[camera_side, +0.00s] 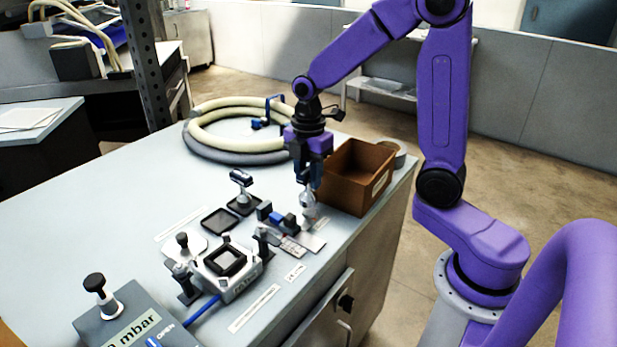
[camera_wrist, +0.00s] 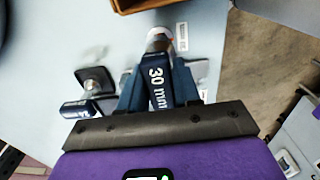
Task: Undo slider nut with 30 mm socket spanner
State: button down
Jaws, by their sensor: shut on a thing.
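My gripper (camera_side: 308,174) is shut on the 30 mm socket spanner. In the wrist view the spanner's dark blue handle (camera_wrist: 157,88), marked "30 mm", lies between the two fingers of my gripper (camera_wrist: 158,80). Its silver socket end (camera_wrist: 159,38) points away from my wrist. In the side view the silver part (camera_side: 308,204) hangs below the fingers, close over a grey plate (camera_side: 313,242) beside the small blue and dark blocks. I cannot tell whether it touches the plate. I cannot make out the slider nut; a grey clamp-like device (camera_side: 228,268) stands nearer the camera.
A brown open box (camera_side: 372,172) stands just right of my gripper. A coiled hose (camera_side: 232,152) lies behind it. Another blue-handled tool (camera_side: 241,180) stands on a dark square base to the left. A grey "mbar" unit (camera_side: 135,322) is at the front. The table's left side is clear.

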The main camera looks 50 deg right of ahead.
jog(key=shift+r, duration=2.05)
